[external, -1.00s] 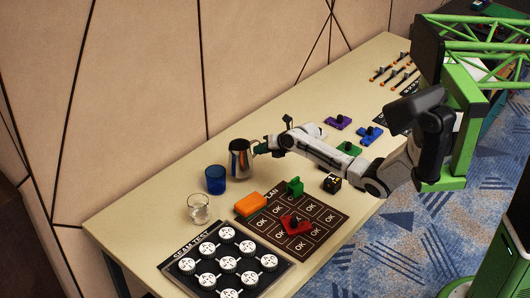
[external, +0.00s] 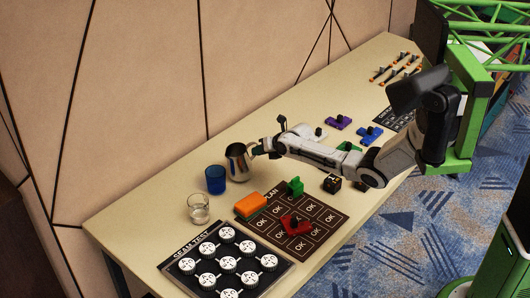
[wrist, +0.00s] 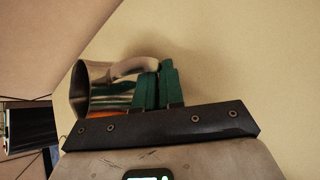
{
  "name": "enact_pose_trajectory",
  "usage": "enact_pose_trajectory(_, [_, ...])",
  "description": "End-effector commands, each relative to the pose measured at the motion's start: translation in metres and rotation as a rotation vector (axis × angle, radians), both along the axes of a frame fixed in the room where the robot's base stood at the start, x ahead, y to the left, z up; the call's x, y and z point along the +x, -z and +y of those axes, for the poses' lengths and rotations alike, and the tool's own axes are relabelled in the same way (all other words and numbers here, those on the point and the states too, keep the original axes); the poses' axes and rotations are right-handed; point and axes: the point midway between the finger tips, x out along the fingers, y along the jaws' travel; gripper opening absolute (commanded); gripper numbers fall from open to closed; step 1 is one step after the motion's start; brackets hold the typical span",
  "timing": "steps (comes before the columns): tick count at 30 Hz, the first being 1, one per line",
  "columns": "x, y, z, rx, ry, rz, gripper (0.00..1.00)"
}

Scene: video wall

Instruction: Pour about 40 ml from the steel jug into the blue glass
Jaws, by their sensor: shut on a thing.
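The steel jug (external: 238,165) is held by its handle and leans a little toward the blue glass. In the wrist view the jug (wrist: 100,95) has its open mouth to the left. My gripper (external: 259,149) is shut on the handle; its green fingers (wrist: 155,90) grip it in the wrist view. The blue glass (external: 215,180) stands upright on the table, just left of and below the jug in the picture. No stream shows between them. The contents of the jug and the level in the blue glass cannot be seen.
A clear glass (external: 198,208) stands left of the blue glass. An orange block (external: 250,205) lies in front, near a dark board (external: 318,235) with green and red pieces. A tray of white round parts (external: 228,264) is at the near end. The wall is close behind.

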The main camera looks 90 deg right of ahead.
Motion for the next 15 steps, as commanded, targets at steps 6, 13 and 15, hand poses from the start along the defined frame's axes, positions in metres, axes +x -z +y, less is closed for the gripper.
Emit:
enact_pose_trajectory(6, [0.012, -0.044, 0.008, -0.081, -0.005, 0.116, 0.00])
enact_pose_trajectory(13, [0.023, -0.068, 0.016, -0.164, 0.000, 0.239, 0.00])
enact_pose_trajectory(15, [0.028, -0.077, 0.019, -0.190, -0.002, 0.277, 0.00])
